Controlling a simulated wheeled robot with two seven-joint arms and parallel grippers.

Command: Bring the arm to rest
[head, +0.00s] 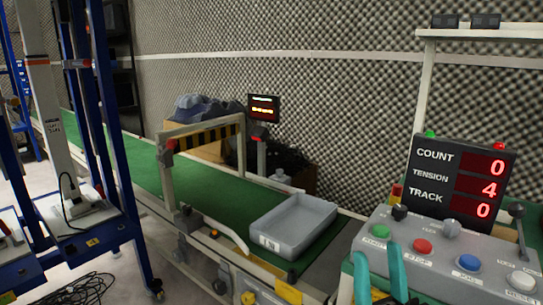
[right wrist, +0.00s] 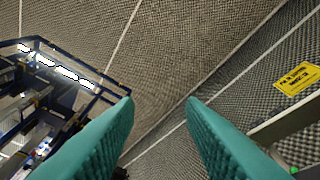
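My right gripper (head: 379,272) shows at the bottom of the head view, in front of the control panel, with two teal fingers pointing up. The right wrist view also shows its fingers (right wrist: 160,108), spread apart with nothing between them; beyond the gap is the foam wall (right wrist: 165,60). I cannot tell from the head view whether the fingers touch the panel. My left gripper is not in view.
A control panel (head: 440,250) with coloured buttons and levers stands close at right, under a display (head: 462,183) reading 0, 4, 0. A grey tray (head: 292,226) sits on the green conveyor (head: 135,168). A blue rack (head: 105,232) stands at left, with cables (head: 80,290) on the floor.

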